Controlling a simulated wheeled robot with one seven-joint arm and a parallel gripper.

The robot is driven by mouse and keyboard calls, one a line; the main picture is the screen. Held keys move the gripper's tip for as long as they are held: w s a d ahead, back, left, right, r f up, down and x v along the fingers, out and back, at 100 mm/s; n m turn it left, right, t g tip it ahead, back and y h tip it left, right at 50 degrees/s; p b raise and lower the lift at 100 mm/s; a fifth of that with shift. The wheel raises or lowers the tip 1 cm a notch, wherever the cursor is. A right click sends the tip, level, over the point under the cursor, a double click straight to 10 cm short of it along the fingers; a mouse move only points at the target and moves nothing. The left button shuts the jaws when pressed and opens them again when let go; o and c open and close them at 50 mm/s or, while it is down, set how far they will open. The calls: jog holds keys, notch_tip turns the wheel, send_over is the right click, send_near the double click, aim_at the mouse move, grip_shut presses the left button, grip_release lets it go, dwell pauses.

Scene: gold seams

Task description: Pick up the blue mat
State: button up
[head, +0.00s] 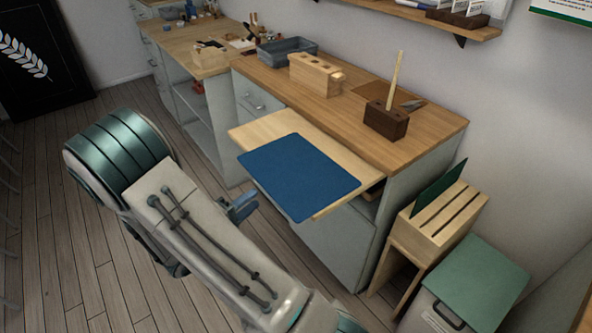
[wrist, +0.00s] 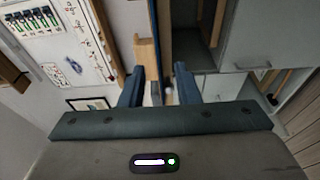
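The blue mat (head: 298,175) lies flat on a pale pull-out board (head: 262,130) at the front of the workbench. Its near edge appears to reach past the board's front edge. My gripper (head: 240,207) shows in the head view just left of and below the mat, apart from it and partly hidden by my arm. In the wrist view my gripper (wrist: 159,80) has its two fingers apart, with nothing held between them.
The workbench top (head: 345,115) carries a wooden block (head: 314,75), a grey tray (head: 285,50) and a dark block with a stick (head: 386,121). A slatted wooden rack (head: 440,215) and a green-lidded bin (head: 466,275) stand at right. Floor (head: 70,230) at left is clear.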

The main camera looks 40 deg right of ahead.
aim_at(268, 187)
jog(key=shift+p+x, duration=0.4)
jog(key=shift+x, duration=3.05)
jog(key=shift+r, duration=0.15)
grip_shut()
